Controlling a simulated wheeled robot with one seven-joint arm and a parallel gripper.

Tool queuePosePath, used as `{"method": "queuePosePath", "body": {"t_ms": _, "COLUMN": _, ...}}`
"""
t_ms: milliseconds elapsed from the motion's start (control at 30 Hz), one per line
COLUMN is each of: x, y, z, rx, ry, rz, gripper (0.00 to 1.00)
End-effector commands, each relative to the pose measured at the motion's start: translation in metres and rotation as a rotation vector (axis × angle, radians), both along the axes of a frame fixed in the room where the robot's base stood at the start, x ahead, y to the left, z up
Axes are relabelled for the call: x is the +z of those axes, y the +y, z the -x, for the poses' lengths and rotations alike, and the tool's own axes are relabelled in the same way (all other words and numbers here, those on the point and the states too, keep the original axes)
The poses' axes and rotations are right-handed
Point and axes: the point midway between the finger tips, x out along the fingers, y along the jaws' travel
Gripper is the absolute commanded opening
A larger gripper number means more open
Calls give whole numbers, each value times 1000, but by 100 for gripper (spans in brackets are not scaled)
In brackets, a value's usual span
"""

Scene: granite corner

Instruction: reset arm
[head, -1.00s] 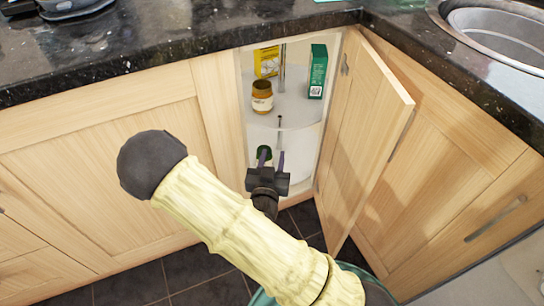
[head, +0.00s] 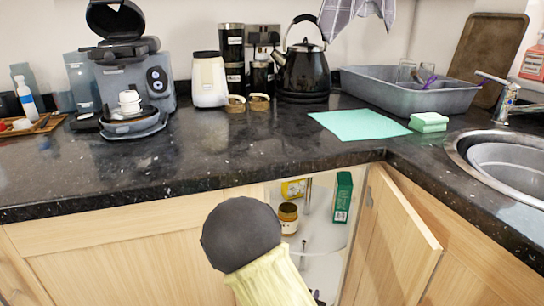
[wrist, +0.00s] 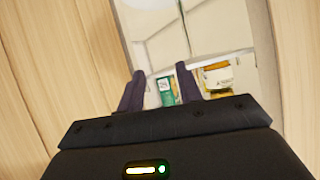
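My gripper (wrist: 160,85) is open in the wrist view, with its two dark fingers apart and nothing between them. It points into the open corner cabinet. In the head view my arm rises from the bottom edge, and only a small dark part of the gripper shows at the bottom. The green box (head: 343,198), the brown jar (head: 288,218) and the yellow box (head: 294,189) stand on the cabinet's upper shelf (head: 323,232). The green box also shows beyond the fingers in the wrist view (wrist: 166,91). The lower shelf is mostly hidden.
The cabinet door (head: 400,240) stands open to the right. The dark counter (head: 240,150) above carries a coffee machine (head: 130,75), a kettle (head: 302,72), a grey dish tub (head: 410,92) and a teal cloth (head: 358,124). A sink (head: 500,160) is at the right.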

Motion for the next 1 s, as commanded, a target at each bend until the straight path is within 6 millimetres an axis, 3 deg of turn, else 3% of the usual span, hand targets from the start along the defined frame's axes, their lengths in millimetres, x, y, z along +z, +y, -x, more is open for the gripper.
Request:
{"method": "queuePosePath", "body": {"t_ms": 267, "x": 32, "y": -7, "z": 22, "rx": 72, "ry": 341, "rz": -180, "gripper": 35}}
{"method": "queuePosePath", "body": {"t_ms": 400, "x": 59, "y": -12, "z": 42, "rx": 159, "ry": 479, "rz": -217, "gripper": 35}}
{"method": "queuePosePath", "body": {"t_ms": 600, "x": 101, "y": -27, "z": 77, "rx": 283, "ry": 640, "rz": -201, "gripper": 35}}
{"method": "queuePosePath", "body": {"t_ms": 1000, "x": 161, "y": -61, "z": 134, "rx": 404, "ry": 840, "rz": -94, "gripper": 35}}
